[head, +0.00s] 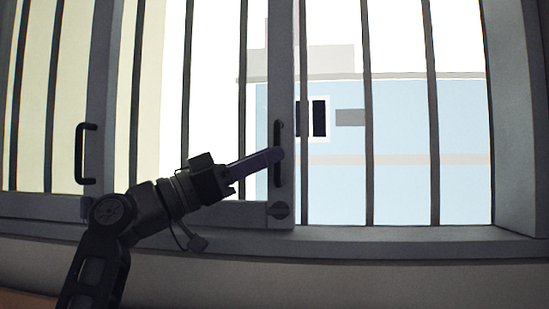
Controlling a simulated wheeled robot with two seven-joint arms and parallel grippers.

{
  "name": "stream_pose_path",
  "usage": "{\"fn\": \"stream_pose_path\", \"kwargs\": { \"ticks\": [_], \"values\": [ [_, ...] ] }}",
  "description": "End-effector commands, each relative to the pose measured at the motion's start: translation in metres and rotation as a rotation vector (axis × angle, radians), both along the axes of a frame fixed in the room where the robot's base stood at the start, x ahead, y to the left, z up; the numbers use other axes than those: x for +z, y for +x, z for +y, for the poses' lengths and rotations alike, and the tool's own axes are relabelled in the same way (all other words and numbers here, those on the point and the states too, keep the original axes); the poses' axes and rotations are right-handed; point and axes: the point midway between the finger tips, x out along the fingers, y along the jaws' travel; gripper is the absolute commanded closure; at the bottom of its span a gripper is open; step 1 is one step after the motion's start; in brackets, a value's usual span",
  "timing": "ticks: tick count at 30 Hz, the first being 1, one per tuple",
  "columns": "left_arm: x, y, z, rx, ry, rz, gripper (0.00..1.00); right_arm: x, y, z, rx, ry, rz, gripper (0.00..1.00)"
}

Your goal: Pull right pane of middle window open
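The window fills the view, with a grey upright pane edge (284,60) near the middle. A dark vertical handle (278,178) is fixed on this upright. My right gripper is not in view.
Another dark handle (87,154) is on the left upright. Several dark vertical bars (367,120) cross the window. A grey sill (400,240) runs below, and a thick frame post (515,120) stands at right. A blue building shows outside.

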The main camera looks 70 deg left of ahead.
Motion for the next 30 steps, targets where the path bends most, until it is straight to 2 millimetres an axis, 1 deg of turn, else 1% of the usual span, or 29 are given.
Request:
{"fn": "stream_pose_path", "kwargs": {
  "ticks": [1,6,10,14,30],
  "values": [
    [-0.006,-0.009,0.0,0.003,-0.001,-0.002,0.79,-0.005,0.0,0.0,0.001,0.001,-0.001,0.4],
    [-0.016,-0.035,-0.003,0.004,-0.001,-0.003,0.79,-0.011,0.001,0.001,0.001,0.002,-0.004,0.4],
    [-0.02,-0.046,-0.004,0.003,-0.001,-0.002,0.79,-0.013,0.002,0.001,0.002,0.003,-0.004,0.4],
    [-0.02,-0.05,-0.005,0.002,-0.001,-0.002,0.79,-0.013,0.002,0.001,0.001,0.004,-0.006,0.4],
    [-0.02,-0.049,-0.005,0.002,-0.001,-0.001,0.79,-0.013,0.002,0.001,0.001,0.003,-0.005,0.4]
  ]
}}
